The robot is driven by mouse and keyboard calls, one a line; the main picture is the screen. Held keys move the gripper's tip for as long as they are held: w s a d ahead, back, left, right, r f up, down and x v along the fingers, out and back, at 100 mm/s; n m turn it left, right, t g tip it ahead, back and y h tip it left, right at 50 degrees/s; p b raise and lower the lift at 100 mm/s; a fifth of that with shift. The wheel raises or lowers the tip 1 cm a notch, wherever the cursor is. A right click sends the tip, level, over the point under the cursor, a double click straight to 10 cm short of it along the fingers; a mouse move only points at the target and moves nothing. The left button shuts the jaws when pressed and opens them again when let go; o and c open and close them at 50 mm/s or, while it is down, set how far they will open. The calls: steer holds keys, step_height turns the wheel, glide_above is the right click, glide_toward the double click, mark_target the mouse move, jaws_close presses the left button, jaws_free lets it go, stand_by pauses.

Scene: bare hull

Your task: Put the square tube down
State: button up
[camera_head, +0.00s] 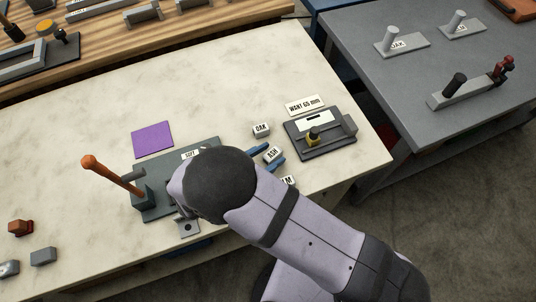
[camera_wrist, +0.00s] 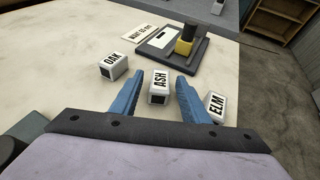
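Three short, white, square-section pieces with dark square ends stand on the pale bench top, marked OAK (camera_wrist: 113,66), ASH (camera_wrist: 159,86) and ELM (camera_wrist: 215,106). I cannot tell which of them, if any, is the square tube. My gripper (camera_wrist: 159,77) has two blue fingers spread apart, with the ASH piece between them. A gap shows on each side of that piece, so the fingers do not appear to grip it. In the head view, my gripper (camera_head: 275,153) is low over the bench, and my arm hides part of the ELM piece (camera_head: 288,181).
A dark tray (camera_head: 320,145) with a yellow-black part stands behind, by a "WANT 65 mm" card (camera_head: 305,105). A grey fixture plate (camera_head: 160,205) with an orange-handled lever (camera_head: 112,175) is left of my arm. A purple square (camera_head: 152,139) lies behind it. The bench's back middle is clear.

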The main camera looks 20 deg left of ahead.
steer(key=shift+r, duration=0.25)
steer(key=shift+s+a, duration=0.2)
steer(key=shift+s, duration=0.1)
steer(key=b+v, duration=0.3)
steer(key=v, duration=0.8)
steer(key=shift+s+r, duration=0.1)
